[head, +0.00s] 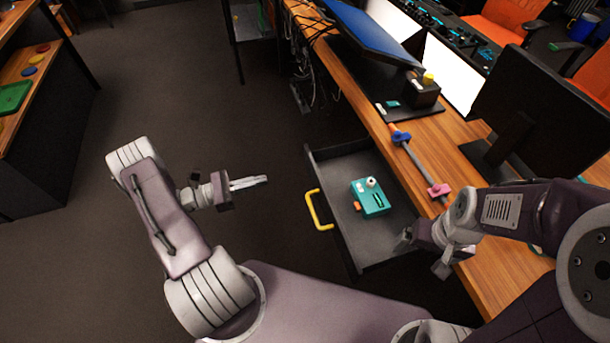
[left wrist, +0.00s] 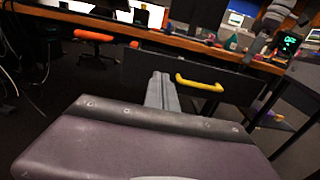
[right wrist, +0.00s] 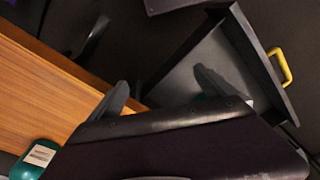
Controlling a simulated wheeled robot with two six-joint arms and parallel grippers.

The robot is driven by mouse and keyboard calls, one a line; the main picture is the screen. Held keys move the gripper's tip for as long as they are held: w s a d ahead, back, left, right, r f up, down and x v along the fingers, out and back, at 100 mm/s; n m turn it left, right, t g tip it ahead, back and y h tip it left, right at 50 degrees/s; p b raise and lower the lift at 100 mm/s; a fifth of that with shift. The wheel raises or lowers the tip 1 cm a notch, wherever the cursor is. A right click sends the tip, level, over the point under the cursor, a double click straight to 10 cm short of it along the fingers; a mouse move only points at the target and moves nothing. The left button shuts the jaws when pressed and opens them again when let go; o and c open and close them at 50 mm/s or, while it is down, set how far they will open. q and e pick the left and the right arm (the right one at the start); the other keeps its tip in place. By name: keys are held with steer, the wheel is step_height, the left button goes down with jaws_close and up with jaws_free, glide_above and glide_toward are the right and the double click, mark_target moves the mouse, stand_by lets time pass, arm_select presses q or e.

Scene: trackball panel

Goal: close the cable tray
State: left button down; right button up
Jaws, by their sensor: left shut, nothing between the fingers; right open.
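The cable tray (head: 345,180) is a dark grey drawer pulled out from under the wooden desk, with a yellow handle (head: 318,210) on its front. A teal box (head: 370,197) with a white knob lies inside it. My left gripper (head: 266,181) is shut and empty, to the left of the handle and apart from it. In the left wrist view the handle (left wrist: 199,83) shows just right of my shut fingers. My right gripper (head: 422,252) is open over the tray's near right corner, by the desk edge. In the right wrist view its fingers stand apart, with the tray (right wrist: 215,65) beyond.
The wooden desk (head: 365,95) carries monitors, a grey bar with blue and pink clamps (head: 412,160), and a small black box (head: 423,90). Cables hang below the desk at the back. The floor left of the tray is clear.

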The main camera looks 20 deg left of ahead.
mark_target(313, 168)
arm_select(q)
steer(key=x, duration=1.4)
steer(key=shift+b, duration=0.4)
steer(key=shift+w+d, duration=0.35)
steer(key=shift+d, duration=0.1)
steer(key=b+x, duration=0.2)
steer(key=x, duration=1.4)
steer(key=shift+w+f, duration=0.1)
steer(key=shift+w+d, duration=0.35)
steer(key=shift+d, duration=0.15)
